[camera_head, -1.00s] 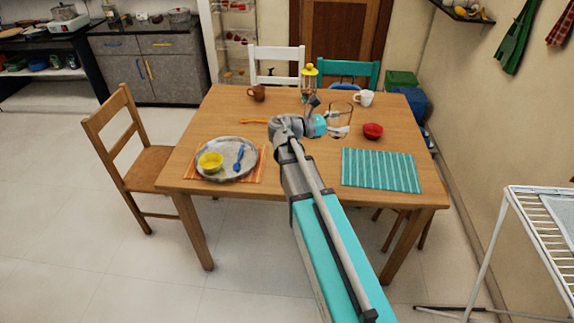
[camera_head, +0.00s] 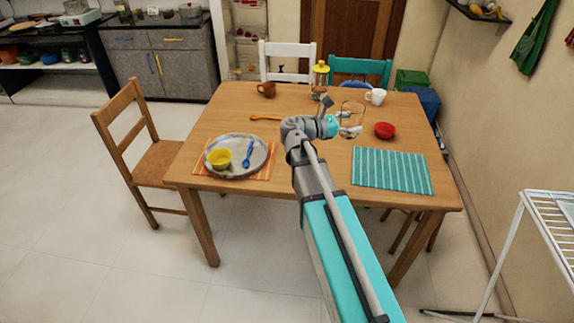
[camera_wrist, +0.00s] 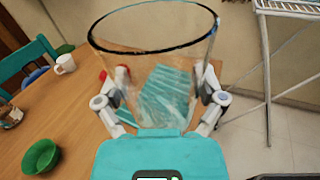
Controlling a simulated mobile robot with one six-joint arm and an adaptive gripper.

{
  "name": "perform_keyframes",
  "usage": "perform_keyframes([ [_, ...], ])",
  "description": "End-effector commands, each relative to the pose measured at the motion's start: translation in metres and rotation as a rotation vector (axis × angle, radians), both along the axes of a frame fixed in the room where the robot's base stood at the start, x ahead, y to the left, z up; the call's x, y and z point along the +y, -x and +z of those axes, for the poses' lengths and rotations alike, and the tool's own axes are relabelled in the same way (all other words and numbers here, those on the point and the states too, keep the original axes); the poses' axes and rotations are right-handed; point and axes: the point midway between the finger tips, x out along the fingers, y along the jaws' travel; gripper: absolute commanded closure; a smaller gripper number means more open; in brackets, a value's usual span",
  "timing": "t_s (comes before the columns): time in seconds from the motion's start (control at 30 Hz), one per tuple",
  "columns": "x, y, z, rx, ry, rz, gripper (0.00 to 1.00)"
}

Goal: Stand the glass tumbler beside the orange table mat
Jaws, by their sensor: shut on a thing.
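The clear glass tumbler (camera_wrist: 150,65) is held upright-looking between the two fingers of my gripper (camera_wrist: 163,92), which is shut on it. In the head view the tumbler (camera_head: 352,112) shows faintly past the end of my arm, over the right half of the table; I cannot tell its height above the top. The orange table mat (camera_head: 262,172) lies at the table's front left, well left of my gripper (camera_head: 346,130). A grey plate (camera_head: 232,168) covers most of the mat, with a yellow bowl (camera_head: 219,157) and a blue spoon (camera_head: 247,155) on it.
A teal striped mat (camera_head: 391,171) lies front right, with a red bowl (camera_head: 385,130) behind it. A white mug (camera_head: 375,96), a brown mug (camera_head: 266,89) and a yellow-topped lantern (camera_head: 320,78) stand farther back. A green bowl (camera_wrist: 41,157) shows in the wrist view. Bare wood lies right of the orange mat.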

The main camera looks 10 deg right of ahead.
Motion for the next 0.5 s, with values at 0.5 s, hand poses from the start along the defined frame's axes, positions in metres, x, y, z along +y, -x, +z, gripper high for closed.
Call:
perform_keyframes([
  [0.5,0.116,-0.014,-0.079,0.010,0.004,0.560,0.71],
])
